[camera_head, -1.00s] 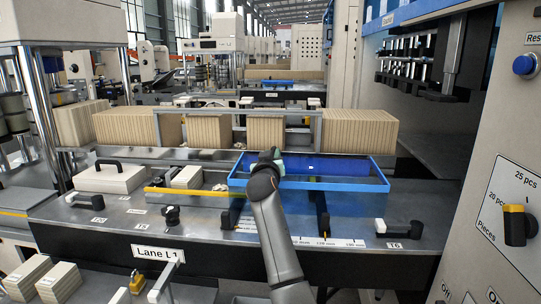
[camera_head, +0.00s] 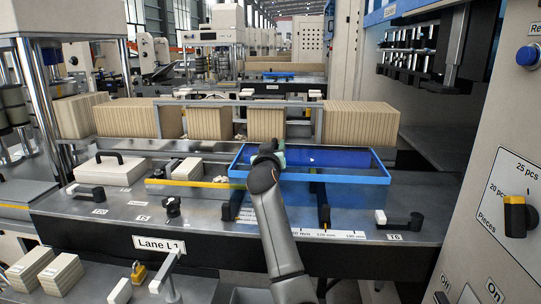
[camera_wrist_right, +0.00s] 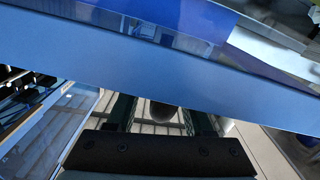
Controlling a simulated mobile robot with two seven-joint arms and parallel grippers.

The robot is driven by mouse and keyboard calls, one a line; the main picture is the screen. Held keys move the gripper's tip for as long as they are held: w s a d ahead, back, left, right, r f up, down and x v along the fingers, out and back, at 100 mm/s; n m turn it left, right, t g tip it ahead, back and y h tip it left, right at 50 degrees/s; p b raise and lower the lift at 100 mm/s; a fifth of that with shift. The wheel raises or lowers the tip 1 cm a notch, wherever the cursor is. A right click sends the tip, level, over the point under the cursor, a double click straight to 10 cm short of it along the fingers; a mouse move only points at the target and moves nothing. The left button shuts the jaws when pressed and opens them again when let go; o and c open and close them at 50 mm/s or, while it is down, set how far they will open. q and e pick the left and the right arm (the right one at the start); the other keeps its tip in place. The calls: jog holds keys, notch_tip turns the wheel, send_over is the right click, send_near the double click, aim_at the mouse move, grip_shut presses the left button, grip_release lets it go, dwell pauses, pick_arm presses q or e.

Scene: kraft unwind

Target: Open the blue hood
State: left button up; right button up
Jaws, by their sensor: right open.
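The blue hood (camera_head: 345,177) is a clear bluish box with a bright blue frame, standing over the right part of the metal lane table; it looks closed. My right gripper (camera_head: 275,157) is at the left part of the hood, by its upper frame, its tips partly hidden by my wrist. In the right wrist view, a wide blue bar of the hood (camera_wrist_right: 150,65) crosses just ahead of my open gripper (camera_wrist_right: 160,105) and hides its fingertips. I cannot tell whether the fingers touch the bar. My left gripper is not in view.
Stacks of kraft blanks (camera_head: 362,122) stand behind the hood. A white lid with a black handle (camera_head: 110,168) lies at left. A black clamp lever (camera_head: 400,221) is right of the hood. A control panel with a yellow selector (camera_head: 517,213) stands at far right.

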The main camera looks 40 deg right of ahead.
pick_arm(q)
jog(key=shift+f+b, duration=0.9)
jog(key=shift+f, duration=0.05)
pick_arm(e)
jog(key=v, duration=1.2)
jog(key=shift+d, duration=0.1)
